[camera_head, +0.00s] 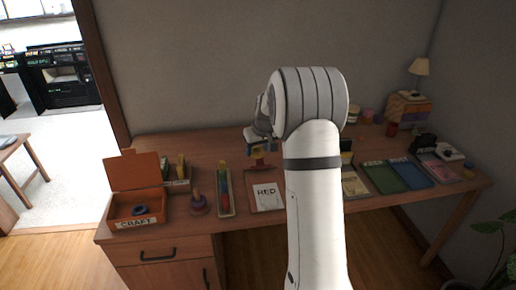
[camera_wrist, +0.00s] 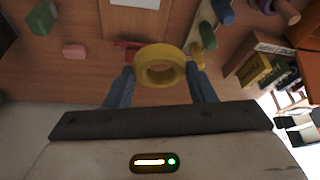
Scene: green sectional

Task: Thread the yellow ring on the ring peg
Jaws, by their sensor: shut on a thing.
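The yellow ring (camera_wrist: 160,54) is held between the two blue fingers of my gripper (camera_wrist: 160,76) in the wrist view, with its hole facing the camera. In the head view my gripper (camera_head: 259,147) is over the back middle of the desk, and the ring is too small there to make out clearly. The ring peg (camera_head: 198,203) stands upright on the desk toward the front left, with a purplish base. It is left of and nearer than my gripper, apart from the ring. A purple and brown piece in the wrist view's top right corner (camera_wrist: 287,10) looks like the peg.
An open orange CRAFT box (camera_head: 122,224) with a dark ring inside stands left of the peg. Small books (camera_head: 179,174) stand behind the peg. Folders (camera_head: 380,177) lie at right.

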